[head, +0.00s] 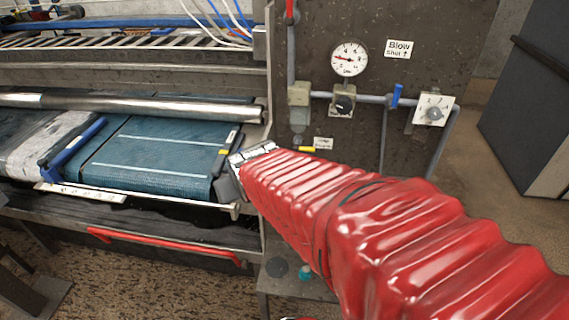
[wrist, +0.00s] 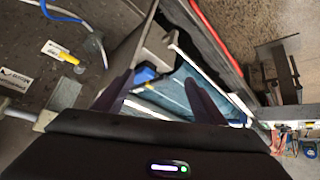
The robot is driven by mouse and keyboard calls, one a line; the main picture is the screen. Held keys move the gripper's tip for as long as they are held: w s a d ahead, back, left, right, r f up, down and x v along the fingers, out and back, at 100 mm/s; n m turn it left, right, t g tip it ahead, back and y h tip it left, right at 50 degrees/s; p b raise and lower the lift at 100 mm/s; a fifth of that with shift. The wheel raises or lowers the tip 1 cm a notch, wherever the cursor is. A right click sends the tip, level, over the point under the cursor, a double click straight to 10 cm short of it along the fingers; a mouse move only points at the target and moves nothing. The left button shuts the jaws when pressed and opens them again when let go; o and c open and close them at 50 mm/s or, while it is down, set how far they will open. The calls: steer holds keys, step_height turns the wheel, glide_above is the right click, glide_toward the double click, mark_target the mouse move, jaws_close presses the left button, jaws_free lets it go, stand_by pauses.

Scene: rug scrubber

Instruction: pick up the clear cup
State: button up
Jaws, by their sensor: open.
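I cannot make out a loose clear cup for certain in either view. In the head view, a greyish, see-through bowl (head: 299,118) hangs under a fitting on the wall panel, above and right of my gripper. My arm, in a ribbed red sleeve, reaches from the lower right toward the machine's right end. My gripper (head: 228,184) is partly hidden behind the sleeve's end there. In the wrist view, the two dark fingers of my gripper (wrist: 160,78) are spread apart with nothing held between them. A blue part (wrist: 145,75) of the machine shows beyond them.
The machine's blue bed (head: 150,155) lies left of my gripper, under a metal roller (head: 130,104). The wall panel carries a gauge (head: 349,58), pipes and a yellow lever (head: 306,149). A low shelf (head: 285,285) below holds a dark disc (head: 277,267) and a teal item (head: 305,272).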

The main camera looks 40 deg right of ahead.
steer(key=d+f+m+t+h, duration=0.1)
steer(key=d+f, duration=0.5)
steer(key=d, duration=0.5)
steer(key=d+f+m+t+h, duration=0.2)
steer(key=d+f, duration=0.5)
steer(key=d, duration=0.5)
steer(key=shift+d+f+t, duration=0.2)
steer(key=shift+f+t, duration=0.05)
steer(key=shift+t, duration=0.05)
steer(key=x, duration=0.8)
steer(key=shift+w+d, duration=0.1)
steer(key=shift+w, duration=0.1)
steer(key=shift+f, duration=0.1)
steer(key=shift+w+d, duration=0.1)
steer(key=shift+x, duration=2.55)
steer(key=shift+d, duration=0.15)
